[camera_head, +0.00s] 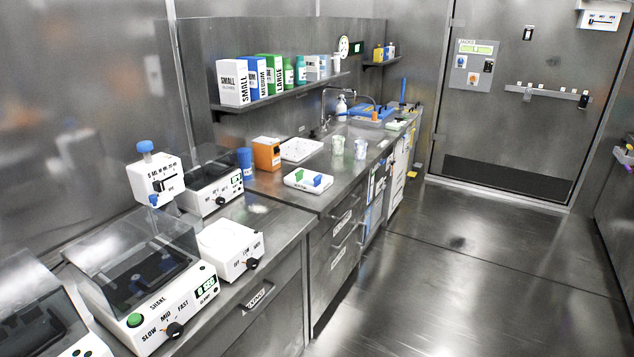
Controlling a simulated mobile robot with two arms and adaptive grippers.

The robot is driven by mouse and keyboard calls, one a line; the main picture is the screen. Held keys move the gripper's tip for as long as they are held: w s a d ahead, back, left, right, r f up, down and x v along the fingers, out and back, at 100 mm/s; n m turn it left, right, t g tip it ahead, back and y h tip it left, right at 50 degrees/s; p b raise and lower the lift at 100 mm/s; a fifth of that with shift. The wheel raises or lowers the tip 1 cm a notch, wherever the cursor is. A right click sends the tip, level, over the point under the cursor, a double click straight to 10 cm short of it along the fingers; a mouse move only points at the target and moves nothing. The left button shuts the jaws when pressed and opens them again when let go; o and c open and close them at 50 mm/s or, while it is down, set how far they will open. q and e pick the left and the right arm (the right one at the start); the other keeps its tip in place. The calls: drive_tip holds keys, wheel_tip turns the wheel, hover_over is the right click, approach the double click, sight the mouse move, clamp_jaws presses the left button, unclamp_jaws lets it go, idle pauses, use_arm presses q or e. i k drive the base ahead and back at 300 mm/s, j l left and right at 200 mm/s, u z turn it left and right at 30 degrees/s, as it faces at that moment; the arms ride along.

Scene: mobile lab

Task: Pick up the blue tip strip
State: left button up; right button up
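A small blue piece (318,180), which looks like the blue tip strip, stands in a low white tray (297,184) on the steel counter. A similar green piece (299,175) stands beside it to the left in the same tray. The blue piece is small at this distance, so its fine detail cannot be made out. Neither of my grippers shows in the head view.
An orange box (266,154), a blue cup (244,161) and a white perforated tray (302,149) stand near the small tray. Lab machines, including a shaker (150,300), fill the near counter. The floor (470,270) to the right is clear.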

sight(317, 180)
drive_tip(key=i+l+u, duration=0.4)
drive_tip(key=i+l, duration=0.8)
drive_tip(key=i, duration=0.05)
